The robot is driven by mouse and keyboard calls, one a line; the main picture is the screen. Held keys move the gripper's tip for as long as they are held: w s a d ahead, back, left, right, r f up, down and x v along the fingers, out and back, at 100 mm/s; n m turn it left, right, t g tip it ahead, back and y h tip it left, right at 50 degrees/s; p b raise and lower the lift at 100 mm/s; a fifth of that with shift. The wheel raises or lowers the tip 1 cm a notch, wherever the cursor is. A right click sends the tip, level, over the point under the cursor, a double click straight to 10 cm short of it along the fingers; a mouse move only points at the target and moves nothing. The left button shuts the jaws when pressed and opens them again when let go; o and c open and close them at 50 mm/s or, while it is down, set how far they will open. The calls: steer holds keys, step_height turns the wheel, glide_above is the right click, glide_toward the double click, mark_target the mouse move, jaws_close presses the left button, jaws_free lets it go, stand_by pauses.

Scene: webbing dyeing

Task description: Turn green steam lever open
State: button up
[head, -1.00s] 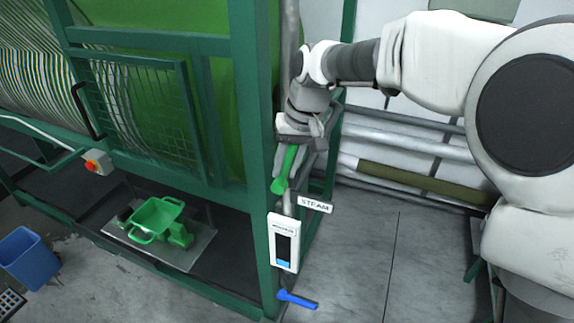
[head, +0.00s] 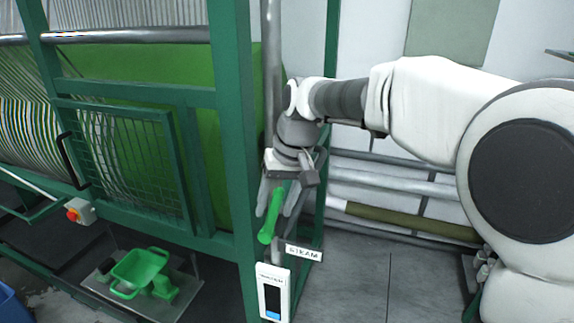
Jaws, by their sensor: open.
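The green steam lever (head: 269,226) hangs slanting down to the left from the vertical pipe beside the machine frame. The white STEAM sign (head: 303,252) is just below it to the right. My gripper (head: 273,210) points down at the lever, with its fingers on either side of the lever's upper part. The fingers look apart. I cannot tell whether either one touches the lever. The lever's upper end and pivot are hidden behind my gripper.
The green machine frame (head: 232,130) stands close on the left of the lever. A white display panel (head: 273,291) is below it. Horizontal pipes (head: 400,184) run along the wall on the right. A red knob box (head: 81,211) and green tub (head: 139,268) are farther left.

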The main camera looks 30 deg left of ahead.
steer(key=v, duration=1.4)
steer(key=shift+r, duration=0.15)
steer(key=shift+w, duration=0.1)
